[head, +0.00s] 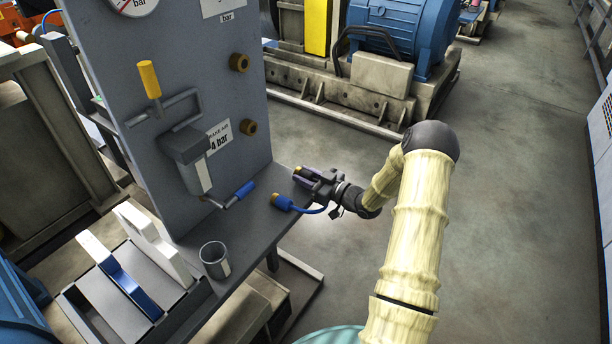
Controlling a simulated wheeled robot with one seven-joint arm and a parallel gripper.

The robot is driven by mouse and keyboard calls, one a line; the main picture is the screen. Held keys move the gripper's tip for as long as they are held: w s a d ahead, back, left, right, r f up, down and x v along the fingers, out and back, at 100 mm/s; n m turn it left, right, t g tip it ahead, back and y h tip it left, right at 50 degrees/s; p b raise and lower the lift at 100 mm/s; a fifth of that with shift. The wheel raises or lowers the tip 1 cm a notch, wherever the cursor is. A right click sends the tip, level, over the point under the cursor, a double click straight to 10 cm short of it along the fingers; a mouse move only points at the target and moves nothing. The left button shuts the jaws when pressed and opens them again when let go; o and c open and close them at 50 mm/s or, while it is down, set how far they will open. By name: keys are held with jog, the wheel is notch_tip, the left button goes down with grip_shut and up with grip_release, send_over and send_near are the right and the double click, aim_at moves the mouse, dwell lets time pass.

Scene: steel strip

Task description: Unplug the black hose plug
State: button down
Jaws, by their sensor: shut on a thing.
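My gripper (309,179) is at the right edge of the grey bench, to the right of the upright panel. It is shut on a dark piece with a brass tip (299,169), which looks like the black hose plug; the jaws hide most of it. The held plug is apart from the panel's brass ports, the upper port (239,62) and the lower port (249,127); no hose shows in either. A blue hose (312,210) curves from near my gripper to a blue-sleeved end with a brass tip (283,202) over the bench.
The grey panel (215,95) carries a yellow-handled valve (150,80), a grey filter body (187,155) and a gauge. A blue-handled lever (244,190) and a metal cup (214,260) are at the bench. A blue motor (400,30) stands behind. Open floor lies right.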

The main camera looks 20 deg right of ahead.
jog(key=shift+f+b, duration=0.35)
jog(key=shift+f, duration=0.2)
jog(key=c, duration=0.9)
grip_release()
jog(key=shift+c, duration=0.2)
jog(key=v, duration=1.7)
jog(key=shift+s+p, duration=0.15)
jog(key=shift+p, duration=0.3)
jog(key=shift+d, duration=0.1)
